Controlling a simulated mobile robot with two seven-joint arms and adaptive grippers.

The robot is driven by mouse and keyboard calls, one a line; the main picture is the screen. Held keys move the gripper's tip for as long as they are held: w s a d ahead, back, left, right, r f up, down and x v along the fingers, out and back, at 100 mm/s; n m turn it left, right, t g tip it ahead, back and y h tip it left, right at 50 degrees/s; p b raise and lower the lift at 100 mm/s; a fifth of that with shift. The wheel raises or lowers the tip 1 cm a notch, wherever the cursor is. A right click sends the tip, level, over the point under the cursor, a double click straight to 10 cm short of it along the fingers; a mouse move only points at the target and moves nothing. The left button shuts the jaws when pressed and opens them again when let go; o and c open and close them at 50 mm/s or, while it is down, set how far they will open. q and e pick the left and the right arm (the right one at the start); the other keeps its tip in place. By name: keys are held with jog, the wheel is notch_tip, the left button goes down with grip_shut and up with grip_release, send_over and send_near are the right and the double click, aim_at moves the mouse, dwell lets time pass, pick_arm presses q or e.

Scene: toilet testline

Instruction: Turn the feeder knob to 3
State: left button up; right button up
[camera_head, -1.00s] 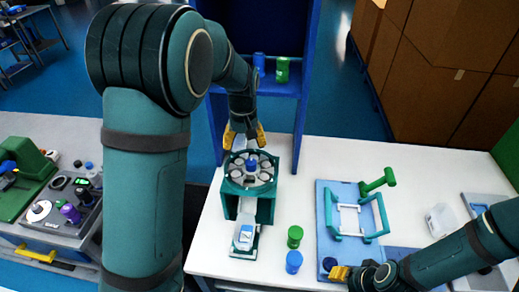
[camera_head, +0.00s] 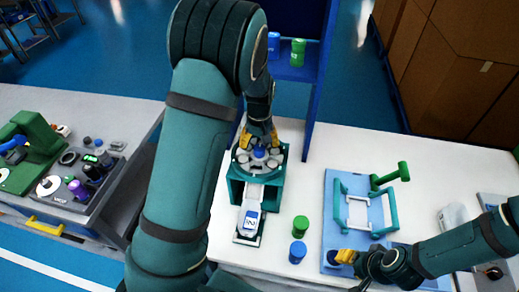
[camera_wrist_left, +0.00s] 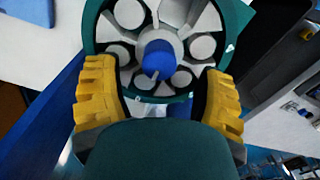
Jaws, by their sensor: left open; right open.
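The feeder (camera_head: 236,187) is a teal stand with a round carousel holding several white discs. Its blue knob (camera_head: 259,152) sits at the carousel's centre. In the left wrist view the knob (camera_wrist_left: 160,60) lies beyond and between the yellow fingers, not touched by either. My left gripper (camera_head: 258,139) is open above the carousel's far side; it also shows in the left wrist view (camera_wrist_left: 160,95). No number marks are readable on the knob. My right gripper (camera_head: 346,257) is open, low over the blue plate's front edge, away from the feeder.
A white device (camera_head: 250,218) stands at the feeder's front. A green cylinder (camera_head: 301,226) and a blue cylinder (camera_head: 298,252) stand right of it. The blue plate (camera_head: 335,215) carries a teal frame and a green-handled part (camera_head: 392,176). A blue shelf (camera_head: 300,85) rises behind.

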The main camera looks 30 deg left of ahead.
aim_at(259, 148)
pick_arm(q)
jog(key=shift+f, duration=1.55)
grip_shut()
